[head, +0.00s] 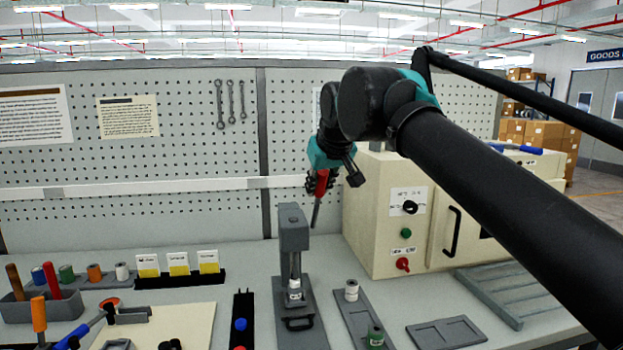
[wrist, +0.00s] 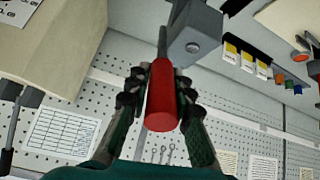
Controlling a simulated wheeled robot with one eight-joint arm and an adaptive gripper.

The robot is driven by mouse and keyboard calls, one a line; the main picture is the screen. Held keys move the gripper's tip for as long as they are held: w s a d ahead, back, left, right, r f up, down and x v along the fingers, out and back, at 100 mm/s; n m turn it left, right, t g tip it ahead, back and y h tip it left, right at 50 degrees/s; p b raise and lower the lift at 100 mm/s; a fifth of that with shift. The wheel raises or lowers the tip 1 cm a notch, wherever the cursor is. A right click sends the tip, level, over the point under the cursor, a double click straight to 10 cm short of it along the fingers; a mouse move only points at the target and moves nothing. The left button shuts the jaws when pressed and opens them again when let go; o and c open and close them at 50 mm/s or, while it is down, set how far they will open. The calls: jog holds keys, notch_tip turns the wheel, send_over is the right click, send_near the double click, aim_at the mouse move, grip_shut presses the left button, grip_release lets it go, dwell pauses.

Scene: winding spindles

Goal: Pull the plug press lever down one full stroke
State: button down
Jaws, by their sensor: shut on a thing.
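The grey plug press (head: 292,232) stands on the bench, with a small white spool-like piece (head: 294,291) under its ram. Its lever (head: 316,215) is a metal rod with a red grip, standing steeply upright at the right of the press head. My gripper (head: 321,184) is shut on the red grip, above and to the right of the press. In the wrist view the fingers (wrist: 160,85) close on both sides of the red grip (wrist: 162,100). The rod runs from it towards the grey press head (wrist: 196,36).
A cream cabinet (head: 385,235) with knobs and a handle stands close at the right of my gripper. A grey tray with spools (head: 365,322) lies right of the press. Label cards (head: 178,264) and tool holders fill the left. A pegboard (head: 170,170) rises behind.

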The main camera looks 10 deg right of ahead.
jog(key=shift+w+r+g, duration=0.35)
jog(key=shift+w+g, duration=0.1)
jog(key=shift+w, duration=0.25)
jog(key=shift+w+r+g, duration=0.3)
jog(key=shift+w+g, duration=0.15)
jog(key=shift+w, duration=0.3)
jog(key=shift+w+r+g, duration=0.2)
jog(key=shift+w+g, duration=0.35)
jog(key=shift+w, duration=0.25)
jog(key=shift+w+r+g, duration=0.2)
jog(key=shift+w+g, duration=0.35)
jog(key=shift+w, duration=0.25)
jog(key=shift+w+g, duration=1.1)
jog(key=shift+w, duration=0.6)
